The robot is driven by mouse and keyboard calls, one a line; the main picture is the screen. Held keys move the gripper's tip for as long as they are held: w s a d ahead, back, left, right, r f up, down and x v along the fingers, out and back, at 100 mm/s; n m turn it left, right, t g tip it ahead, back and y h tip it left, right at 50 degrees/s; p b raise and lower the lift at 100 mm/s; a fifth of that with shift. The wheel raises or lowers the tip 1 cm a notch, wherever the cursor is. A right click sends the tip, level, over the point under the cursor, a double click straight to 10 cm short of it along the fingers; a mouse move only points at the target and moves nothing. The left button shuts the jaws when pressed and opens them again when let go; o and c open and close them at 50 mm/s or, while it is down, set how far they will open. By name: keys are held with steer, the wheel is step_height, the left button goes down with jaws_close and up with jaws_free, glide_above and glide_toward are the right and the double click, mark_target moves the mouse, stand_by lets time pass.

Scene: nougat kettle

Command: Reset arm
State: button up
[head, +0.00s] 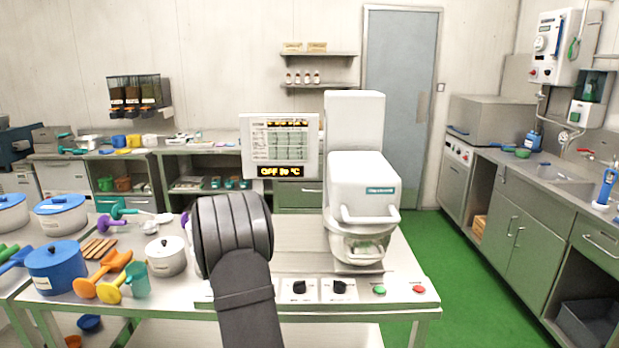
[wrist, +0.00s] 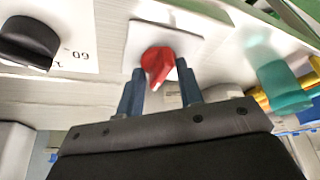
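My arm rises in the middle of the head view and hides my gripper there. In the wrist view my gripper (wrist: 160,88) shows two dark blue fingers set apart. A red knob (wrist: 158,66) on a white plate sits just beyond and between the fingertips; I cannot tell whether they touch it. A black knob (wrist: 28,42) with a marked scale is to its left. The white kettle machine (head: 364,185) stands on the table right of my arm, with its bowl (head: 358,245) below the head. The display panel (head: 279,147) reads OFF with a temperature.
Black knobs (head: 299,288), a green button (head: 379,290) and a red button (head: 420,289) line the table's front. Green floor (head: 480,295) is clear at right.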

steer(key=shift+n+y, duration=0.3)
steer(key=shift+n, duration=0.5)
steer(key=shift+w+a+r, duration=0.15)
steer(key=shift+w+a, duration=0.05)
steer(key=shift+w, duration=0.05)
steer(key=a, duration=0.1)
steer(key=w+a+r+t, duration=0.1)
steer(key=a+r+t+y, duration=0.1)
steer(key=shift+w+a+r+m, duration=0.25)
steer(key=shift+a+m, duration=0.1)
steer(key=shift+m, duration=0.05)
steer(key=s+a, duration=0.1)
steer(key=s+a+m+t, duration=0.1)
steer(key=s, duration=0.1)
steer(key=s+a+t+y, duration=0.1)
steer(key=s, duration=0.1)
steer(key=shift+s+r+m, duration=0.1)
steer(key=shift+r+m, duration=0.2)
steer(key=shift+r, duration=0.1)
steer(key=s+d+r+m+t+h, duration=0.2)
steer(key=s+d+m+t+h, duration=0.3)
steer(key=s+d, duration=0.5)
steer(key=shift+t+y, duration=0.4)
steer(key=shift+y, duration=0.3)
steer(key=x, duration=0.5)
steer(key=a+x, duration=0.1)
steer(key=x, duration=0.9)
steer(key=shift+a+f, duration=0.45)
steer(key=shift+f, duration=0.05)
